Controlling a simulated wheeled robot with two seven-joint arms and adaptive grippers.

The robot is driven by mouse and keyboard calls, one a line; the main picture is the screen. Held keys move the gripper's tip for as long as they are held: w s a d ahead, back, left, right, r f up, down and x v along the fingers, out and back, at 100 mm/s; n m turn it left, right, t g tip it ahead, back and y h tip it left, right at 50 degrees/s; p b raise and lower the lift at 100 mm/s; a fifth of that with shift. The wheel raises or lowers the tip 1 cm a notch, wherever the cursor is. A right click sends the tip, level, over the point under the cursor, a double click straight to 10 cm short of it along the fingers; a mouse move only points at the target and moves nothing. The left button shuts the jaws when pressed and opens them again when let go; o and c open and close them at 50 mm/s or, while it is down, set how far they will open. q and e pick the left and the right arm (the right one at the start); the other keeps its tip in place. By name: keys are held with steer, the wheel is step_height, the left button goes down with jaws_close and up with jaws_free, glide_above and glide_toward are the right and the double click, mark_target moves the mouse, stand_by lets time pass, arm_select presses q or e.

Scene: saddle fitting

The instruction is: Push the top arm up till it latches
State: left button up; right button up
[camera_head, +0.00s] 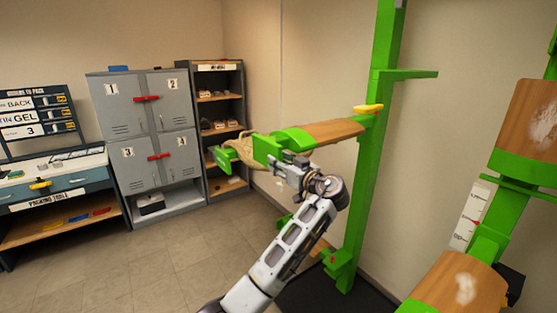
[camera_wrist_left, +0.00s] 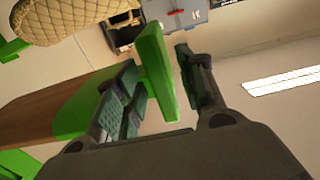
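The top arm (camera_head: 335,131) is green with a brown wooden pad. It reaches left from the tall green post (camera_head: 370,170), roughly level, with a yellow piece (camera_head: 368,109) above its post end. A tan quilted piece (camera_head: 240,150) sits toward its outer end and also shows in the left wrist view (camera_wrist_left: 70,18). My left gripper (camera_head: 283,163) is at the arm's underside, near the outer part. In the left wrist view its fingers (camera_wrist_left: 160,75) are apart, with a green plate (camera_wrist_left: 153,60) of the arm between them and a gap on the right. My right gripper is out of view.
A second green frame with wooden pads (camera_head: 527,120) stands at the right. Grey numbered lockers (camera_head: 145,115), a shelf unit (camera_head: 220,115) and a packing table (camera_head: 55,190) line the back left. The floor (camera_head: 150,260) before them is clear.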

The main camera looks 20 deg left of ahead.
arm_select(q)
steer(key=shift+w+a, duration=0.4)
steer(key=shift+a, duration=0.05)
jaws_close()
